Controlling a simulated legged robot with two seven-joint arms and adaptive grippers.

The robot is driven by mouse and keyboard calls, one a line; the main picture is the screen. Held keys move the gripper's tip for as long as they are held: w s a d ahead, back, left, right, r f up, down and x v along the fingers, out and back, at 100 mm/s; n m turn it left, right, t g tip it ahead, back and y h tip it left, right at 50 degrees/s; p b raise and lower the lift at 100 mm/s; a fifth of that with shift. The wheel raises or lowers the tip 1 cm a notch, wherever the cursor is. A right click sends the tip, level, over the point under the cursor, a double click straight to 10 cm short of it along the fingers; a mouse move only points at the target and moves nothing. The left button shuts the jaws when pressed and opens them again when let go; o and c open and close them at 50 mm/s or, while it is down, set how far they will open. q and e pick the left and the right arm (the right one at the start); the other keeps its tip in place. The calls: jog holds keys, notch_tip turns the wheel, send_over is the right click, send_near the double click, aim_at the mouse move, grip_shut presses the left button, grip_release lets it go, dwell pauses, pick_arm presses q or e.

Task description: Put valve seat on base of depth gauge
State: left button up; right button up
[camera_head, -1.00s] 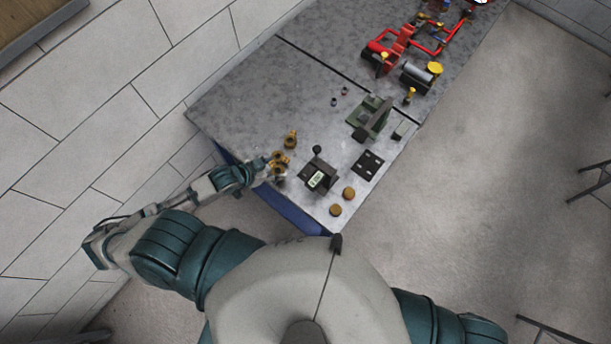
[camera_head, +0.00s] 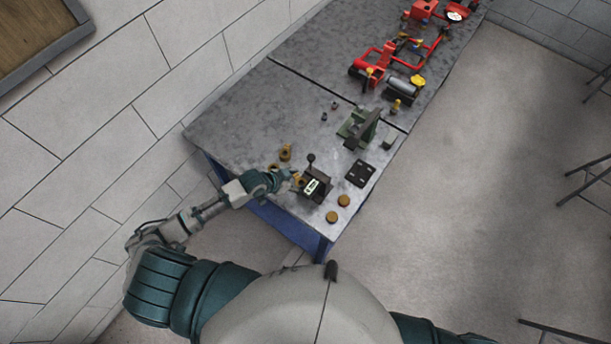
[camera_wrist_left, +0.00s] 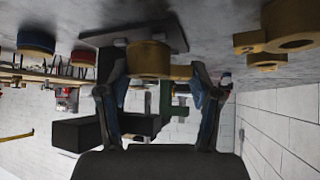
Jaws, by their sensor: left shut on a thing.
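My left gripper (camera_head: 292,176) is shut on a brass valve seat (camera_head: 298,180) at the left side of the depth gauge (camera_head: 316,186). The gauge is dark, with a lit display and a lever with a black knob. In the left wrist view, upside down, the two fingers (camera_wrist_left: 158,92) flank the brass valve seat (camera_wrist_left: 148,60). The grey plate of the gauge base (camera_wrist_left: 155,32) is right by the seat; I cannot tell whether they touch. Two more brass pieces lie nearby, one (camera_head: 285,153) behind the gripper. My right gripper is out of view.
Two round brown-topped pieces (camera_head: 344,201) stand near the table's front corner. A black plate (camera_head: 361,173) and a green fixture (camera_head: 358,128) are right of the gauge. Red pump parts (camera_head: 378,66) stand farther back. The table's left rear area (camera_head: 245,115) is clear.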

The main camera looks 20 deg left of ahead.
aim_at(307, 178)
pick_arm(q)
jog(key=w+d, duration=0.3)
jog(key=shift+r+p, duration=0.15)
jog(key=shift+p, duration=0.2)
jog(key=shift+s+f, duration=0.1)
jog(key=shift+f, duration=0.55)
jog(key=shift+a+f, duration=0.1)
jog(key=shift+f, duration=0.1)
jog(key=shift+a, duration=0.25)
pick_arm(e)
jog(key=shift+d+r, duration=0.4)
pick_arm(q)
jog(key=o, duration=1.5)
jog(key=shift+f, duration=0.15)
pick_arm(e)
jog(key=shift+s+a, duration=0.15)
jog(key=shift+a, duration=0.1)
pick_arm(q)
jog(key=shift+d, duration=0.1)
